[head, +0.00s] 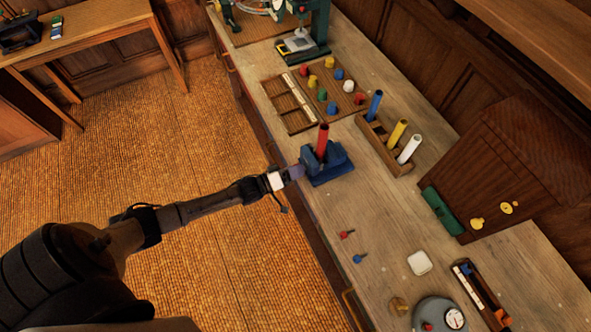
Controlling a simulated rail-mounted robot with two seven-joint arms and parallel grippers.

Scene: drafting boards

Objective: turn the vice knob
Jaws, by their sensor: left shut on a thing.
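A blue vice (332,168) stands near the front edge of the long workbench in the head view. A red tube (323,138) stands upright in its jaws. My left arm comes in from the lower left, and my left gripper (294,173) is at the vice's left side. It is shut on the vice knob, which the fingers mostly hide. How far the knob is turned cannot be told. My right gripper is not in view.
A wooden rack (384,146) with blue, yellow and white tubes stands right of the vice. Behind are a board with coloured pegs (332,88) and a green machine (318,30). Small red and blue pieces (346,235) lie in front. The bench between is mostly clear.

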